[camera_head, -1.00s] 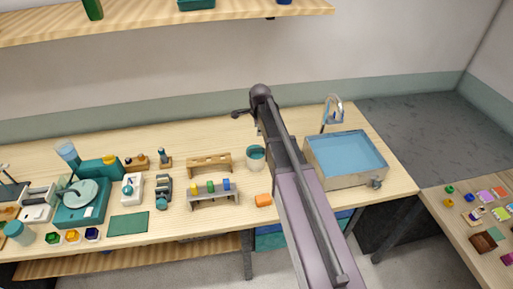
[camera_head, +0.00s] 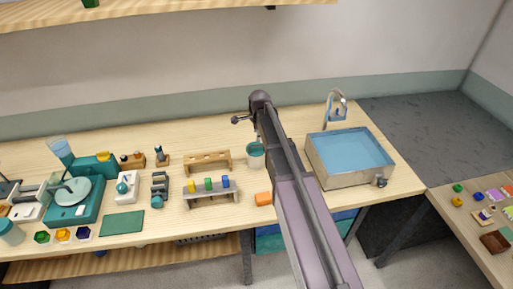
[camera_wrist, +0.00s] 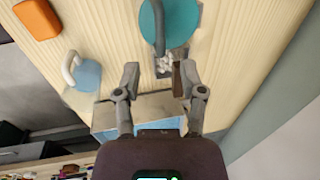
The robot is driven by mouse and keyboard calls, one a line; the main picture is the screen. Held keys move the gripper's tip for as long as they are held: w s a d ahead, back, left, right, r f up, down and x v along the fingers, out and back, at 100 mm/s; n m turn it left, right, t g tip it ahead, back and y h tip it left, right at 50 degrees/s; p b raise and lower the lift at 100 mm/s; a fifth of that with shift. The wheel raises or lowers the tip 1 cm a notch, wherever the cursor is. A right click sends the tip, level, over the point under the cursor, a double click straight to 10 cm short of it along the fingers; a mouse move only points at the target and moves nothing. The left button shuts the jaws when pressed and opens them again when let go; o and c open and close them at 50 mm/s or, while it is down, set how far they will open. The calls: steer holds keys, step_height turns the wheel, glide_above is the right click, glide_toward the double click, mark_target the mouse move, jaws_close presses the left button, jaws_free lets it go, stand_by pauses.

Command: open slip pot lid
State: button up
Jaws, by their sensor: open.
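A pale pot with a teal round top (camera_head: 255,154) stands on the bench left of my arm. In the wrist view a teal disc with a grey bar (camera_wrist: 182,18), apparently the same pot, is cut by the top edge. A smaller blue round piece with a pale arched handle (camera_wrist: 88,76) lies to the left; I cannot tell which one is the slip pot's lid. My gripper (camera_wrist: 157,76) is open and empty, its fingers below the teal disc and apart from it. In the head view my arm hides the gripper.
A sink with blue water (camera_head: 350,152) and a tap (camera_head: 337,104) stand right of my arm. The wall is behind.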

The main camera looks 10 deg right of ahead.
mark_target(257, 145)
steer(key=shift+w+f+b, duration=0.25)
steer(key=shift+f+b, duration=0.8)
steer(key=shift+f, duration=0.1)
steer(key=shift+w+f+b, duration=0.2)
steer(key=shift+f+b, duration=0.8)
steer(key=shift+f, duration=0.1)
steer(key=shift+w+f+b, duration=0.25)
steer(key=shift+f+b, duration=0.8)
steer(key=shift+f, duration=0.1)
jaws_close()
